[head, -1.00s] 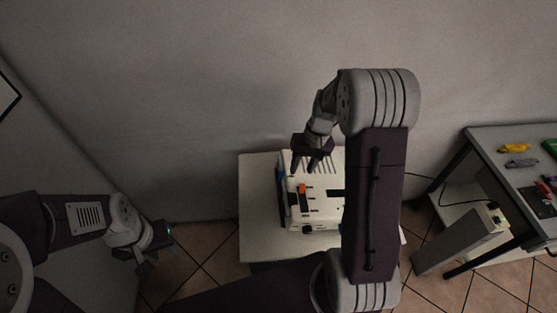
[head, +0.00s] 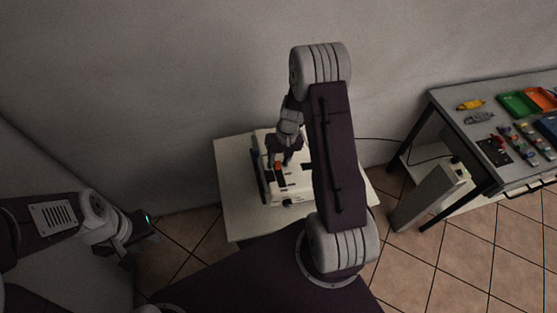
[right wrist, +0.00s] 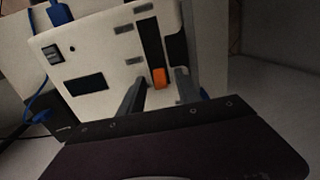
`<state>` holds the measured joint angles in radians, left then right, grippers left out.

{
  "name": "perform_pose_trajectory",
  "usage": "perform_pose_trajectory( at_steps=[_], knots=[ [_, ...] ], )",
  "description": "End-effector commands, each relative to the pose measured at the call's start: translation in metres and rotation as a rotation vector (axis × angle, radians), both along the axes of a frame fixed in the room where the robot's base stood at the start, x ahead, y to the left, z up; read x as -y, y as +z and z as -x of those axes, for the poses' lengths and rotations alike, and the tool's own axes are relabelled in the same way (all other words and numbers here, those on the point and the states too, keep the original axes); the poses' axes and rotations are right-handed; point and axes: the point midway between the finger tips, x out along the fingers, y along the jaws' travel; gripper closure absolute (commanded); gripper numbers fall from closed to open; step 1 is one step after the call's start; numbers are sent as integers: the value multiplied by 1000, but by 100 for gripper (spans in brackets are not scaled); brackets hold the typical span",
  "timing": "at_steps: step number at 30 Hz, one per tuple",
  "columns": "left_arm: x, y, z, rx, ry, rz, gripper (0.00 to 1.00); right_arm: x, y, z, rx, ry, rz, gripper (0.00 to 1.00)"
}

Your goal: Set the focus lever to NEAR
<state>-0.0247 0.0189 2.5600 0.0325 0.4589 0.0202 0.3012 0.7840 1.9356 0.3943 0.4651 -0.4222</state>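A white device (head: 290,188) stands on a small white table. Its orange focus lever (head: 278,166) shows just below my right gripper (head: 284,158). In the right wrist view the orange lever (right wrist: 160,77) sits at the near end of a dark slot (right wrist: 151,42). My right gripper (right wrist: 160,92) is open, with one finger either side of the lever in the picture. I cannot tell whether either finger touches it. No NEAR mark is legible. My left gripper (head: 130,256) hangs at the far left, away from the device; its fingers are too dark to read.
Blue cables (right wrist: 60,14) run at the device's left side. The small table's top (head: 236,213) has free room to the left.

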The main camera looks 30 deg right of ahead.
Motion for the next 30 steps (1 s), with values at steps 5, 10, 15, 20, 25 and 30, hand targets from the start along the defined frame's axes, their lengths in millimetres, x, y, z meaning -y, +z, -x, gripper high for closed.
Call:
perform_pose_trajectory(
  at_steps=[5, 10, 15, 20, 25, 30],
  knots=[
    [0, 0, 0, 0, 0, 0, 64, 0, 0, 0, 1, 0, 0, 60],
    [0, 0, 0, 0, 0, 0, 64, 0, 0, 0, 0, 0, 0, 100],
    [0, 0, 0, 0, 0, 0, 64, 0, 0, 0, 0, 0, 0, 100],
    [0, 0, 0, 0, 0, 0, 64, 0, 0, 0, 0, 0, 0, 100],
    [0, 0, 0, 0, 0, 0, 64, 0, 1, 0, 0, 0, 0, 100],
    [0, 0, 0, 0, 0, 0, 64, 0, 1, 0, 0, 0, 0, 100]
  ],
)
